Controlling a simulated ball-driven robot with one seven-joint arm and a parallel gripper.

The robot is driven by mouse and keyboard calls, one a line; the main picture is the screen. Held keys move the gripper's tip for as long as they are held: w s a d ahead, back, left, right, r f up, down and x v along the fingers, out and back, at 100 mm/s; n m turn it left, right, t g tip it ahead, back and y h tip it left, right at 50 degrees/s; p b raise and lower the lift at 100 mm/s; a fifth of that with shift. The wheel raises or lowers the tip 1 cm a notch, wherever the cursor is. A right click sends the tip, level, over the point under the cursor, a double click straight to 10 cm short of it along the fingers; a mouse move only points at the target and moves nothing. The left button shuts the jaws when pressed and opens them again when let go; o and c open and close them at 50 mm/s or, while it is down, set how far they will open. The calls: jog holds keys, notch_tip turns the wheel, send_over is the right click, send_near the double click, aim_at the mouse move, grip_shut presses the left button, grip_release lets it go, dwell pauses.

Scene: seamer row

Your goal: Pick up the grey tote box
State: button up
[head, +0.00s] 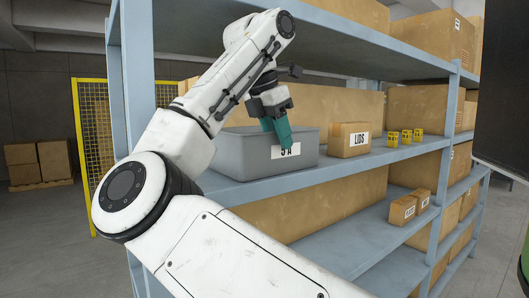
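The grey tote box (230,155) stands upright on the middle shelf, left of the LIDS carton. A white label with dark letters, partly covered by my gripper, is on its front wall. My gripper (281,142) has teal fingers and points down at the front rim of the tote, just above the label. The fingers overlap the rim and front wall in the picture. I cannot tell if they touch or straddle the wall, or whether they are open or shut.
The blue shelf (300,183) also holds a carton marked LIDS (347,143) and several small yellow blocks (405,137). Large cartons (345,105) stand behind. The upper shelf (370,55) hangs above, and a blue upright (140,60) stands left.

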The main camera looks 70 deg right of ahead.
jog(key=s+d, duration=0.1)
jog(key=s+d+p, duration=0.1)
jog(key=d, duration=0.1)
jog(key=s+d+p, duration=0.1)
jog(key=d, duration=0.1)
jog(key=shift+f, duration=0.15)
jog(key=shift+d+f, duration=0.1)
jog(key=shift+f, duration=0.35)
jog(key=shift+c, duration=0.2)
grip_shut()
